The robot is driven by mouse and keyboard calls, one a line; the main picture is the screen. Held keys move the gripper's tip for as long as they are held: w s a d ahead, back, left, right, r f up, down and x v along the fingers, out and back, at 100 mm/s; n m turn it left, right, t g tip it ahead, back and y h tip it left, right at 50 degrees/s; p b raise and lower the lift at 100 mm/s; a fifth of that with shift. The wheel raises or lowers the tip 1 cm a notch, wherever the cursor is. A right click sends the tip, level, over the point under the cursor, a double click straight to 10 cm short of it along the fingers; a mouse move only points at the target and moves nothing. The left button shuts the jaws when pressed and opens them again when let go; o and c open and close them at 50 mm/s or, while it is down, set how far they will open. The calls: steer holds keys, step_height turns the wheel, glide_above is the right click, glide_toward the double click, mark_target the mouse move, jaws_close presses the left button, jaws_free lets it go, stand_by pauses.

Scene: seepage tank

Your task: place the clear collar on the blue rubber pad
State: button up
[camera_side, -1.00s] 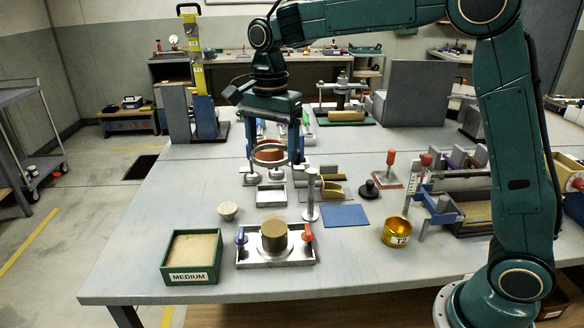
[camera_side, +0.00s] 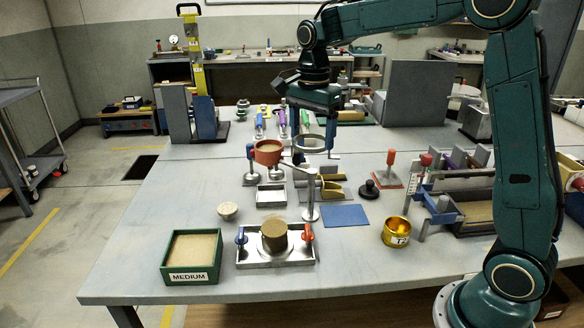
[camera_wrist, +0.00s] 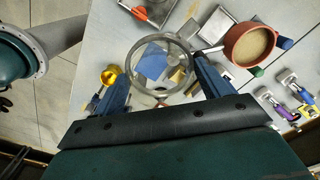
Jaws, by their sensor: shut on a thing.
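My gripper (camera_side: 312,146) is shut on the clear collar (camera_side: 310,150), a see-through ring held between its two blue fingers, above the bench. In the wrist view the collar (camera_wrist: 131,70) sits between the fingertips of my gripper (camera_wrist: 160,70). The blue rubber pad (camera_side: 345,216) lies flat and bare on the bench, lower and nearer the camera than the collar. In the wrist view the pad (camera_wrist: 152,64) shows through the collar's opening.
A red pan (camera_side: 267,152) on a post's arm (camera_side: 311,195) stands close left of the collar. A brass cup (camera_side: 396,232) stands right of the pad. A clamp plate with a brown cylinder (camera_side: 274,236) and a green sand box (camera_side: 191,280) lie at the front left.

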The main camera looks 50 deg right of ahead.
steer(key=s+d+m, duration=0.2)
steer(key=s+d, duration=0.2)
steer(key=d, duration=0.6)
steer(key=shift+s+d+f, duration=0.2)
steer(key=shift+s+f, duration=0.2)
steer(key=shift+f, duration=0.05)
steer(key=shift+f, duration=0.1)
step_height(320, 180, down, 20)
steer(key=shift+r, duration=0.15)
stand_by(0.4)
steer(key=o, duration=1)
steer(key=shift+f, duration=0.2)
steer(key=shift+o, duration=0.2)
steer(key=shift+r, duration=0.1)
